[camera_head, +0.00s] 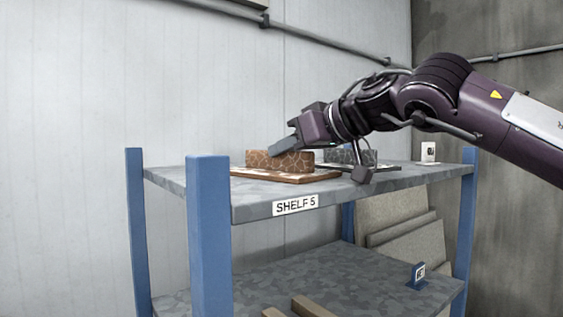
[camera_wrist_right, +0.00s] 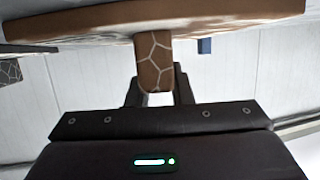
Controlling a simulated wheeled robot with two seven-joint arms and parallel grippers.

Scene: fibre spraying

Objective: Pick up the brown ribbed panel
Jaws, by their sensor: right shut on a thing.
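The brown ribbed panel (camera_head: 293,161) is on the top shelf in the head view. It has a flat base and an upright rib with a pale crack-like pattern. My right gripper (camera_head: 283,147) reaches in from the right and is shut on the rib. In the right wrist view the rib (camera_wrist_right: 154,52) sits between the fingers of my right gripper (camera_wrist_right: 157,85), with the wide base crossing the top of the picture. The base looks level at the shelf surface; I cannot tell whether it touches. My left gripper is not in view.
A dark grey patterned piece (camera_head: 345,156) stands just behind and right of the panel. The shelf (camera_head: 250,207) has blue posts, the nearest (camera_head: 209,240) at front left. A small white card (camera_head: 428,151) stands at the right. Boards lean beneath the top shelf. The pale wall is behind.

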